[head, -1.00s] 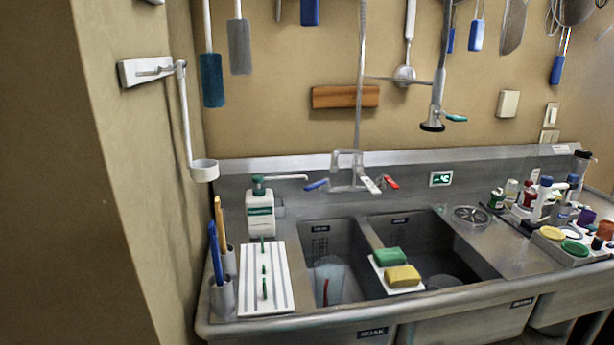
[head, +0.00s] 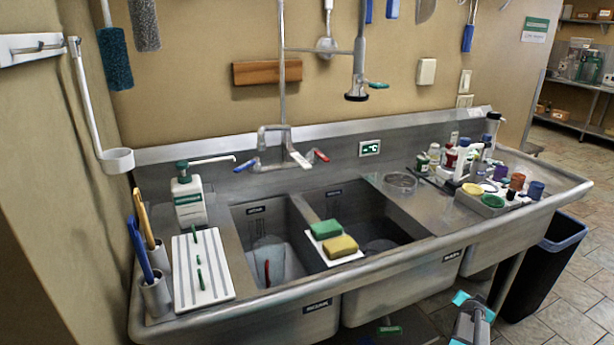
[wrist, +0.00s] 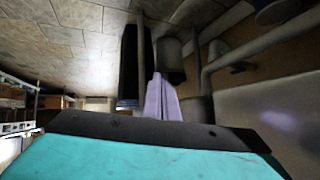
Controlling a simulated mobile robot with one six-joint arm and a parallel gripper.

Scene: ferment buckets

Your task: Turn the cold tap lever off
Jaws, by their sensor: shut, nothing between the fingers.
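The blue cold tap lever (head: 245,165) sticks out to the left of the metal mixer tap (head: 272,148) on the sink's back ledge in the head view. The red lever (head: 321,156) is on the tap's right side. My gripper (head: 473,306), with teal parts, is low at the right in front of the sink, far from the tap. It is shut and empty. In the wrist view a teal part of it (wrist: 140,158) fills the bottom edge, and the tap is not visible there.
A soap bottle (head: 188,195) stands left of the tap. A sprayer (head: 357,85) hangs above right. Sponges (head: 326,229) lie on a white board across the basins. A black bin (head: 540,265) stands right of the sink; the floor beyond (head: 590,240) is clear.

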